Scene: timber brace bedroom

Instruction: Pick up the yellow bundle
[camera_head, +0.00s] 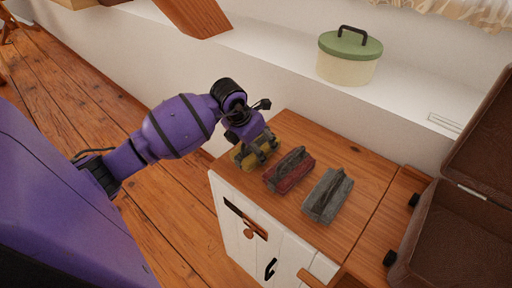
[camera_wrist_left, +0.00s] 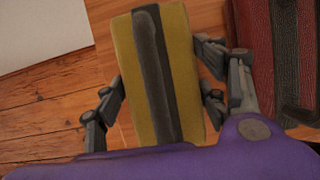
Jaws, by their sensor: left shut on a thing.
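The yellow bundle (camera_head: 240,156) with a dark strap along its top is at the left end of the wooden cabinet top (camera_head: 296,128). In the left wrist view the bundle (camera_wrist_left: 184,75) lies between the fingers. My left gripper (camera_head: 260,147) reaches down over it in the head view and hides part of it. My left gripper (camera_wrist_left: 160,98) is shut on the yellow bundle, with fingers on both sides. Whether the bundle is clear of the wood is hard to tell. My right gripper is not in view.
A red bundle (camera_head: 277,175) and a grey bundle (camera_head: 322,202) sit to the right on the same top. An open brown case (camera_head: 440,225) stands at the far right. A green-lidded pot (camera_head: 345,68) is on the white ledge behind.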

